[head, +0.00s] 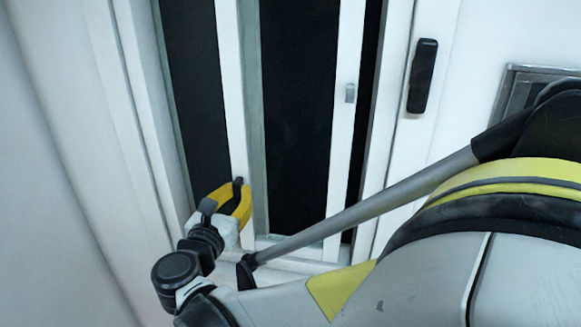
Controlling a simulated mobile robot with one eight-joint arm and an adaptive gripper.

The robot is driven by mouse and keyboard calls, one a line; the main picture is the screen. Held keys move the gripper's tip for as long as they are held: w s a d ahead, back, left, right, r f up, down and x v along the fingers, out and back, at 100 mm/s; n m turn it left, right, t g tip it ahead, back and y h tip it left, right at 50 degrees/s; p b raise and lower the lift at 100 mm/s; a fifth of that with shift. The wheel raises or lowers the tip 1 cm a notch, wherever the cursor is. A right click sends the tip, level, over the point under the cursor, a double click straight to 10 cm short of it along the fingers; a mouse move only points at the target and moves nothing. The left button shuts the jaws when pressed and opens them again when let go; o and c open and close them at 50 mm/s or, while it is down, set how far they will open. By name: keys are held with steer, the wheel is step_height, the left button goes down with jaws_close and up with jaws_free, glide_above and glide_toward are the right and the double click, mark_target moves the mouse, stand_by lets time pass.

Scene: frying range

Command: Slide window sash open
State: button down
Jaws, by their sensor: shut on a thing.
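The window sash (345,150) is a tall white frame around a dark pane, with a small grey catch on its right stile. A narrow dark strip shows between that stile and the white window frame (390,130) on the right. My gripper (224,196), yellow with dark fingertips, is at the lower part of the sash's left stile and shut on it. The exact contact between the fingers and the stile is partly hidden by the gripper itself.
Another dark pane (190,80) lies left of the sash. A black handle (422,76) is on the white panel at right. A grey metal-framed panel (513,92) is at far right. A plain pale wall (45,190) fills the left side.

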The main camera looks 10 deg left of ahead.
steer(key=w+a+b, duration=0.1)
steer(key=a+b, duration=0.2)
steer(key=a, duration=0.9)
steer(key=c, duration=1.4)
jaws_free()
steer(key=shift+w, duration=0.2)
steer(key=s, duration=0.8)
steer(key=s+a, duration=0.1)
steer(key=s, duration=0.3)
